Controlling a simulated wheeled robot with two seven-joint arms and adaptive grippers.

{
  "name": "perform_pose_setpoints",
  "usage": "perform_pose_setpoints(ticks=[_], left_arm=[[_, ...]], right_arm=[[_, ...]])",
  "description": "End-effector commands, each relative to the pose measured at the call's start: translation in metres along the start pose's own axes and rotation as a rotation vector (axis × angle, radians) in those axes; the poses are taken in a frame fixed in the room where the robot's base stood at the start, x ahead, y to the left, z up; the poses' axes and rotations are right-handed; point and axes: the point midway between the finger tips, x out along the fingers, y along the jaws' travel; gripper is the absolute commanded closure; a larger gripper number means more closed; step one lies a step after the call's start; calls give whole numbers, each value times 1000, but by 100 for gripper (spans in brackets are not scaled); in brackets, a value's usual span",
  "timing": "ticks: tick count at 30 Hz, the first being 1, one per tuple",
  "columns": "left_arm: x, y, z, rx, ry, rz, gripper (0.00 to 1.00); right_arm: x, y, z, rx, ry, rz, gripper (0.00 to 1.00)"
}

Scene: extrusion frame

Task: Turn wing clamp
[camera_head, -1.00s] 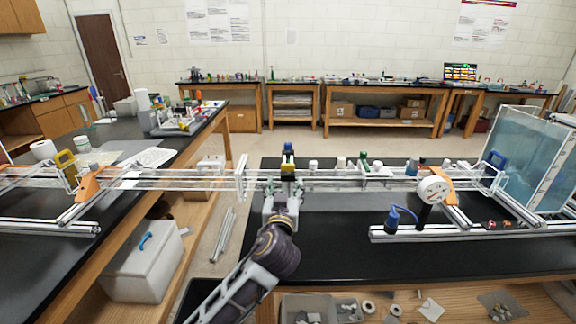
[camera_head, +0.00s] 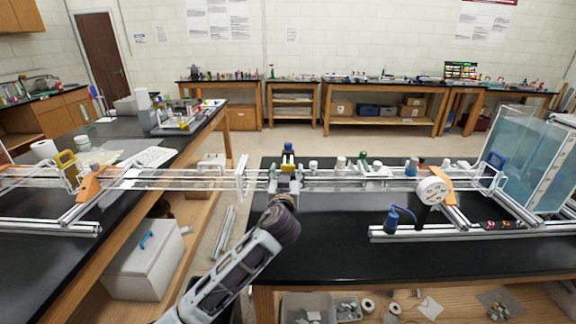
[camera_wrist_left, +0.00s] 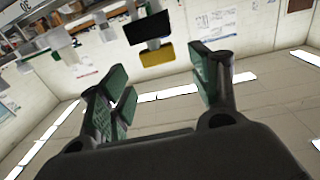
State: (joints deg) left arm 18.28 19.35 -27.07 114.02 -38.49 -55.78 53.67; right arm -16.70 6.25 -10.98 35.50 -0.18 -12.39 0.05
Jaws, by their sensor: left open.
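A small clamp-like part (camera_head: 288,160), blue on top with yellow and black, stands on the long clear rail assembly near the middle of the head view. In the left wrist view its black and yellow body (camera_wrist_left: 153,45) shows beyond the fingers. My left gripper (camera_head: 286,183) is just on the near side of this part, seen from behind. In the wrist view the left gripper (camera_wrist_left: 158,68) has its green-padded fingers spread apart, with nothing between them. The part appears apart from the fingers. Which portion is the wing cannot be made out. My right gripper is not in view.
The rail assembly (camera_head: 210,180) spans the gap between two black benches. A white dial (camera_head: 434,191), a blue-topped fixture (camera_head: 394,219) and a clear tank (camera_head: 525,150) stand to the right. Small bottles line the rail's far side. The right bench's near surface (camera_head: 345,255) is mostly clear.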

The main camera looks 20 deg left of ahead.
Motion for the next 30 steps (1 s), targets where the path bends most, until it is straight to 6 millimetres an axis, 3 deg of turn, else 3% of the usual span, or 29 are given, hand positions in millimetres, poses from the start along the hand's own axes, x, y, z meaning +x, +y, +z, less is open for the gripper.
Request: perform_pose_setpoints(ticks=[6, 15, 30], left_arm=[[22, 0, -1, 2, 2, 0, 38], [47, 0, 0, 1, 1, 1, 38], [56, 0, 0, 0, 1, 0, 38]], right_arm=[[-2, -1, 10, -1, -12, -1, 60], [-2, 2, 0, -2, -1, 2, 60], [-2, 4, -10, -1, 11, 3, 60]])
